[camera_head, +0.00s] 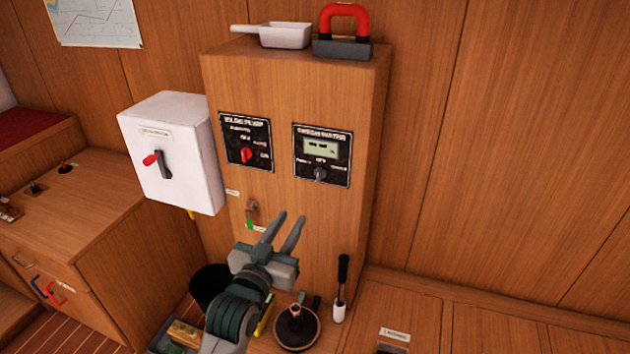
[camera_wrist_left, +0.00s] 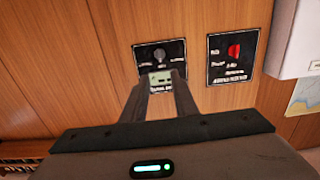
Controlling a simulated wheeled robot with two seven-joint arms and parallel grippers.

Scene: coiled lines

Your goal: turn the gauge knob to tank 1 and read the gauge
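The gauge panel (camera_head: 336,180) is a black plate, its heading blurred but seemingly about water, on the wooden cabinet front. It carries a pale green display (camera_head: 320,147) showing dashes. Below that is a small grey gauge knob (camera_head: 320,174), with small labels around it too blurred to read surely; its pointing direction is unclear. My left gripper (camera_head: 291,217) is below the panel, apart from the knob, its two fingers spread and empty. In the left wrist view the picture is inverted: the knob (camera_wrist_left: 159,55) shows above the display, beyond the fingertips (camera_wrist_left: 160,83). My right gripper is not seen.
A second black panel with a red knob (camera_head: 247,155) is left of the gauge. A white box (camera_head: 180,190) with a red-and-grey switch juts out farther left. A small tap (camera_head: 251,208) is below.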

